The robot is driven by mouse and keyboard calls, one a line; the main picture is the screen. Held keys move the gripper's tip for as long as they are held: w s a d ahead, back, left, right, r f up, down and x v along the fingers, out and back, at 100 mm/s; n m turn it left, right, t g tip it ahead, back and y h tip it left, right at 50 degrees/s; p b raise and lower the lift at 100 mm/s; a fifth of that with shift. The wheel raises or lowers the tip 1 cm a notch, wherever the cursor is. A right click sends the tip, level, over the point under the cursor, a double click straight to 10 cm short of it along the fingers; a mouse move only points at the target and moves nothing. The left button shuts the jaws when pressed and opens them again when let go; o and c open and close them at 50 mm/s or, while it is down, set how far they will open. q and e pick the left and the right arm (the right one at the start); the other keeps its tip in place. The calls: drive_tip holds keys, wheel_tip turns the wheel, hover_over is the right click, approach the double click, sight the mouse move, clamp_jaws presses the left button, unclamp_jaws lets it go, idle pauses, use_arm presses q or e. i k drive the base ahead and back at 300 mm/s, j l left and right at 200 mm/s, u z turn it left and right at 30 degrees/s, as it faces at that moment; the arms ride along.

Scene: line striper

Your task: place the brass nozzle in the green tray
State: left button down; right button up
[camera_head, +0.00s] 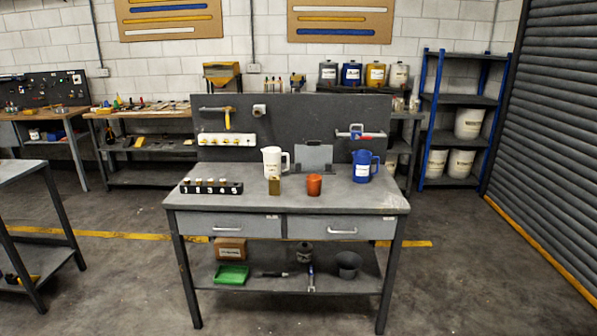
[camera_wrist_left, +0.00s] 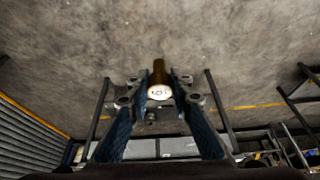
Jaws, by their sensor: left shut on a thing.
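My left gripper (camera_wrist_left: 158,84) shows in the left wrist view, its fingers closed around a brass-brown cylindrical piece with a white round face bearing a dark mark. This looks like the brass nozzle (camera_wrist_left: 159,72); it is held above the floor, away from any surface. The green tray (camera_head: 231,274) lies on the lower shelf of the workbench in the head view, at the left, in front of a cardboard box. It looks empty. Neither gripper shows in the head view, and my right gripper is in no view.
The floor in front is clear.

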sight(231, 275)
drive_tip(key=i+l, duration=0.2)
drive_tip(key=i, duration=0.35)
drive_tip(key=i+l, duration=0.2)
drive_tip(key=i, duration=0.35)
drive_tip(key=i+l, duration=0.2)
drive_tip(key=i, duration=0.4)
